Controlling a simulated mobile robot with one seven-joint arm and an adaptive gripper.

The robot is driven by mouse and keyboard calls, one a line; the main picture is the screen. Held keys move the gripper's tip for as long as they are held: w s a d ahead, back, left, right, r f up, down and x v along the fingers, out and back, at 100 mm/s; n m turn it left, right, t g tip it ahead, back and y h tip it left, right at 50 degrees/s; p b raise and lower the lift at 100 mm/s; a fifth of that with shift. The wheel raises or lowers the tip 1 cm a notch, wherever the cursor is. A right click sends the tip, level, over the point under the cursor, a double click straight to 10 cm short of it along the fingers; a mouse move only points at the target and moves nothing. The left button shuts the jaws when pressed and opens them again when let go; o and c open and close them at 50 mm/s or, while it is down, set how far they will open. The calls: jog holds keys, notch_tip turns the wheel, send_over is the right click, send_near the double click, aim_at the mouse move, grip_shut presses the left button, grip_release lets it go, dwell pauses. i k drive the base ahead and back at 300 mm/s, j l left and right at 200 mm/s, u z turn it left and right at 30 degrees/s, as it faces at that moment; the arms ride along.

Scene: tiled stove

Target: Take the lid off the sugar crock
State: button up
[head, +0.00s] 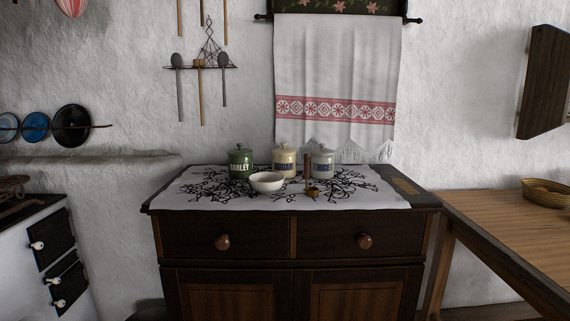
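The sugar crock (284,165) is a small cream jar with dark lettering that seems to read SUGAR. It stands upright in the middle of a row of three crocks on the cabinet, and its knobbed lid (284,149) is on top. A white bowl (267,183) stands in front of it and to the left, close to its lower front. My gripper is not in view.
A green BARLEY crock (240,165) stands left of it, a grey-white crock (322,166) right. A brass utensil with an upright wooden handle (307,168) stands front right. The patterned cloth (375,196) has free room at both sides. A towel (335,65) hangs behind.

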aim_at(283, 151)
jog(key=i+j+z, duration=0.15)
jog(key=i, duration=0.35)
jog(key=i+j+z, duration=0.1)
jog(key=i+j, duration=0.15)
jog(key=i, duration=0.25)
jog(key=i+j+z, duration=0.15)
jog(key=i, duration=0.35)
jog(key=i+j, duration=0.55)
jog(key=i, duration=0.15)
